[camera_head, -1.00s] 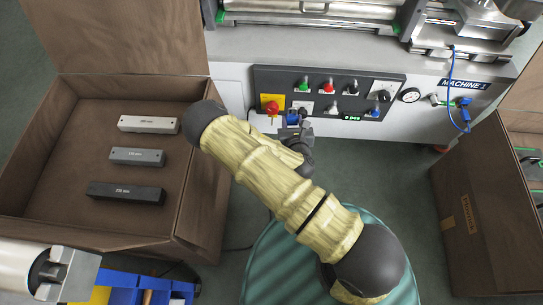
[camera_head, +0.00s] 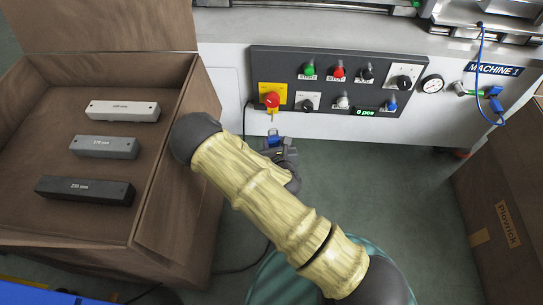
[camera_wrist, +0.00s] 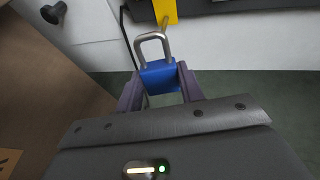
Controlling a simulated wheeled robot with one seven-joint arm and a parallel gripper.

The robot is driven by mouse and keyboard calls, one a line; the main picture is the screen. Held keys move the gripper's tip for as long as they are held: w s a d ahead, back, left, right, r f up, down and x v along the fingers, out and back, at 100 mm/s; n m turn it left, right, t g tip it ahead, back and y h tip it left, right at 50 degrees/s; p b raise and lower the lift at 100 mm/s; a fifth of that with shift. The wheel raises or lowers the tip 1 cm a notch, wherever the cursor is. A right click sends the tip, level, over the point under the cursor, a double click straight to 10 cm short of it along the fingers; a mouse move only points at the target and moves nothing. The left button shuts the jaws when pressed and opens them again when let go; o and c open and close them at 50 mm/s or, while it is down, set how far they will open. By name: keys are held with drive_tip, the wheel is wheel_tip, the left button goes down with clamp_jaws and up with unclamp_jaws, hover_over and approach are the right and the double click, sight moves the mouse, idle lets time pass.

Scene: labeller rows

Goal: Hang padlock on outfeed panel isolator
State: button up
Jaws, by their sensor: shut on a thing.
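A blue padlock with a steel shackle shows in the wrist view (camera_wrist: 160,77), held between the fingers of my gripper (camera_wrist: 160,88). The shackle points up and away from the gripper, toward a yellow tag or plate (camera_wrist: 165,12). In the head view the padlock (camera_head: 274,141) is in my gripper (camera_head: 278,146), just below the control panel (camera_head: 335,85). A red rotary isolator knob (camera_head: 271,100) on a yellow plate sits at the panel's left end. The padlock is below this knob and apart from the knob.
An open brown box (camera_head: 150,215) with several labelled bars stands at the left. Another brown box (camera_head: 505,220) stands at the right. A gauge (camera_head: 432,85) and a blue hose (camera_head: 481,70) are right of the panel.

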drive_tip(key=shift+a+f+b, duration=0.25)
drive_tip(key=shift+f+b, duration=0.25)
drive_tip(key=shift+f, duration=0.15)
drive_tip(key=shift+a+f+b, duration=0.2)
drive_tip(key=shift+f+b, duration=0.25)
drive_tip(key=shift+f, duration=0.2)
drive_tip(key=shift+w, duration=0.15)
drive_tip(key=w+f+b, duration=0.1)
drive_tip(key=w+b, duration=0.1)
drive_tip(key=w, duration=0.7)
drive_tip(key=shift+w+d+f+b, duration=0.15)
drive_tip(key=shift+w+f+b, duration=0.1)
drive_tip(key=shift+b, duration=0.05)
idle(0.4)
idle(0.5)
drive_tip(key=o, duration=1.1)
drive_tip(key=shift+c, duration=0.2)
